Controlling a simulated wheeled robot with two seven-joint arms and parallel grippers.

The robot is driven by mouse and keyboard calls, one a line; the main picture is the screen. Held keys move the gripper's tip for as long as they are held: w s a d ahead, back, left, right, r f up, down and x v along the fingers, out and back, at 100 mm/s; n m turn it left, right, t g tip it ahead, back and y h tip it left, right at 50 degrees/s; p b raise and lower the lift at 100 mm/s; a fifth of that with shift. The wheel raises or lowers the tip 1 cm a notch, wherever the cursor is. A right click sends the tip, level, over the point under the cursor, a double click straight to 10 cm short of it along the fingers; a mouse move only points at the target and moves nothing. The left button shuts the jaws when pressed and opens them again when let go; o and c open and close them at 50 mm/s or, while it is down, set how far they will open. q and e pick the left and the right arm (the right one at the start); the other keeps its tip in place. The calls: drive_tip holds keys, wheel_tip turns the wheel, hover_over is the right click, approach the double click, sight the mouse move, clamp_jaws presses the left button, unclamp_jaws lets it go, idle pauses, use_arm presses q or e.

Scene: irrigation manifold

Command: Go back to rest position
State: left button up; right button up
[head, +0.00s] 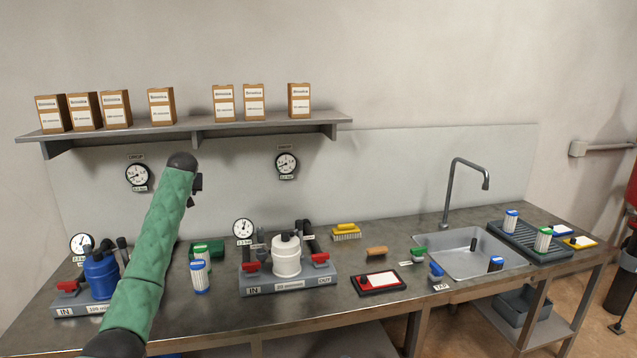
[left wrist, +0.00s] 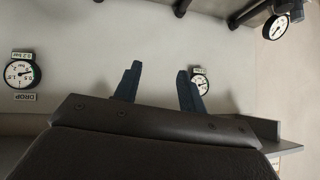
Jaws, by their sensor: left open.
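My left arm rises in a green sleeve at the left of the head view, in front of the bench. Its gripper is mostly hidden behind the arm's dark end there. In the left wrist view the left gripper (left wrist: 159,86) shows two dark blue fingers spread apart with nothing between them. It faces the wall, with gauges on either side. My right gripper is in neither view.

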use_arm(q)
drive_tip(key=s+d+f+m+t+h, duration=0.1)
drive_tip(key=s+d+f+m, duration=0.1)
drive_tip(key=s+d+f, duration=0.4)
drive_tip(key=s+d+f+m+t+h, duration=0.1)
drive_tip(key=s+d+f+m, duration=0.15)
drive_tip(key=d+f, duration=0.5)
drive_tip(key=s+d+f+m+g+h, duration=0.1)
drive_tip(key=s+d+f, duration=0.3)
drive_tip(key=s+f, duration=0.55)
drive_tip(key=s+d+f+g+h, duration=0.1)
drive_tip(key=s+d+f, duration=0.3)
drive_tip(key=s+f, duration=0.55)
drive_tip(key=s+d+f+g, duration=0.2)
drive_tip(key=s+f, duration=0.9)
drive_tip(key=s, duration=0.6)
drive_tip(key=s+d+f+g, duration=0.2)
drive_tip(key=s+f+g, duration=0.1)
drive_tip(key=s+f, duration=0.9)
drive_tip(key=s+d+f+g+h, duration=0.1)
drive_tip(key=s+d+f+g, duration=0.1)
drive_tip(key=s+f, duration=1)
drive_tip(key=s, duration=0.9)
drive_tip(key=shift+s+d, duration=0.3)
drive_tip(key=shift+d, duration=0.05)
drive_tip(key=shift+f, duration=0.1)
